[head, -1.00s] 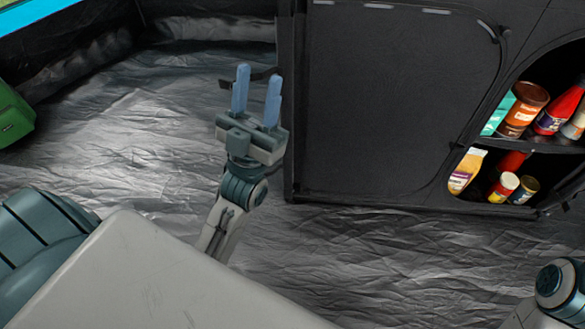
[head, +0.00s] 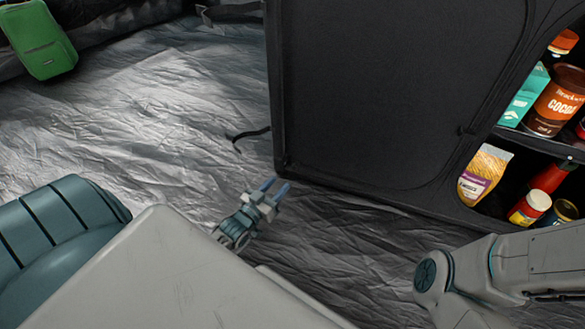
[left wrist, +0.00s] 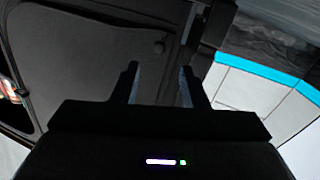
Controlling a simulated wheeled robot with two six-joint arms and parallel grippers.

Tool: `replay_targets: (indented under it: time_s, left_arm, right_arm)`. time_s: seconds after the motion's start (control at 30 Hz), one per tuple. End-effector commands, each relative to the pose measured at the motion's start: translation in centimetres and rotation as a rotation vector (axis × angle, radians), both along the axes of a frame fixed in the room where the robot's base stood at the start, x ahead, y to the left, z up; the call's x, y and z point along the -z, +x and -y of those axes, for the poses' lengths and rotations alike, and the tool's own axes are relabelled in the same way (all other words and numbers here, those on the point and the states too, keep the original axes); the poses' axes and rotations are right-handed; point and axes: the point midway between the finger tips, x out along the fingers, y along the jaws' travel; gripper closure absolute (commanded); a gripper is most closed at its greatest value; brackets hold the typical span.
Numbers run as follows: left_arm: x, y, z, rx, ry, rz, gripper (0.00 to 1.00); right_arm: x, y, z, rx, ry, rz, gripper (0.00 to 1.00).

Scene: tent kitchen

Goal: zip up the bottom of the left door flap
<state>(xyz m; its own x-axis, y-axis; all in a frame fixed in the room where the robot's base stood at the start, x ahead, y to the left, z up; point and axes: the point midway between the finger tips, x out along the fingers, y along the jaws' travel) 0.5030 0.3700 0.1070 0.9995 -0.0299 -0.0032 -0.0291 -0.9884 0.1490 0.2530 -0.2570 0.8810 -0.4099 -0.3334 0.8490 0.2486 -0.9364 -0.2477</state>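The left door flap (head: 390,90) is a black fabric panel on the front of a black cabinet, bounded by a curved seam. It hangs flat across its frame. A small dark tab (head: 466,130) shows on the seam at its right; I cannot tell if it is the zip pull. My left gripper (head: 272,186) is low, by the cabinet's lower left corner, open and empty. In the left wrist view its two fingers (left wrist: 160,87) stand apart before dark panels with a seam. My right gripper is out of view.
Right of the flap, the open compartment holds a cocoa tin (head: 555,104), a yellow bag (head: 484,173) and several other foods. My right forearm is in front at lower right. A green bag (head: 42,40) lies far left. Crinkled silver floor (head: 130,120) is clear between.

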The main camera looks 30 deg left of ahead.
Motion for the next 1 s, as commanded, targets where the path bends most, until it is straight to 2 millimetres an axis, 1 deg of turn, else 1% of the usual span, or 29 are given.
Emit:
replay_targets:
  time_s: [0.03,0.1,0.3,0.4,0.6,0.87,0.97,1.0]
  left_arm:
    - [0.4,1.2,0.1,0.0,0.0,0.006,0.6]
    - [0.5,2.6,0.1,0.001,0.0,0.007,0.6]
    - [0.4,6.1,0.2,0.0,0.001,0.006,0.6]
    - [0.3,7.4,0.3,0.001,0.001,0.005,0.6]
    - [0.0,8.5,0.3,0.0,0.0,0.004,0.6]
    - [-0.1,8.6,0.3,0.001,0.0,0.003,0.6]
    - [-0.1,8.6,0.3,0.001,0.0,0.003,0.78]
    - [-0.1,8.6,0.3,0.001,0.0,0.003,0.86]
  right_arm:
    - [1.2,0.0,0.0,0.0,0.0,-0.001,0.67]
    - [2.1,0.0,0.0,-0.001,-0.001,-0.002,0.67]
    - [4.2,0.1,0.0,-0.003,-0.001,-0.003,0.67]
    - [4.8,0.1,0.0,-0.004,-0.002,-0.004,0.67]
    - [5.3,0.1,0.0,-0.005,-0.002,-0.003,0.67]
    - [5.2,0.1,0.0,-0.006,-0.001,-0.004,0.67]
    - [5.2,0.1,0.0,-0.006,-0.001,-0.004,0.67]
    - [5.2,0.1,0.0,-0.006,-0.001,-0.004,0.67]
